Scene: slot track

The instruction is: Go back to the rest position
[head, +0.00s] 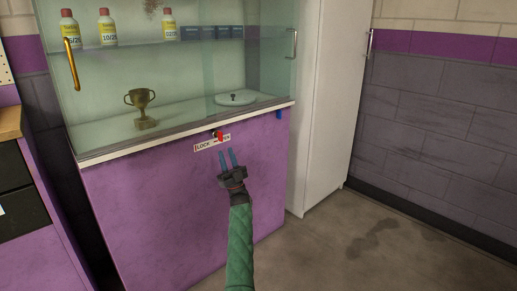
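My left gripper (226,153) is in front of the purple cabinet front, its arm in a green sleeve coming up from the bottom of the view. Its two dark blue fingers point up and stand apart with a gap, and nothing shows between them. The fingertips are just below a small red knob (219,137) on a white label (212,143) marked LOCK at its left end. The gripper partly overlaps the purple panel. My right gripper is not in view.
The purple cabinet (150,215) has a glass-fronted top holding a trophy (142,108), a white round lid or dish (235,99) and yellow-labelled bottles (107,27). A tall white cabinet (335,110) stands to the right. The floor (375,240) at lower right is clear.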

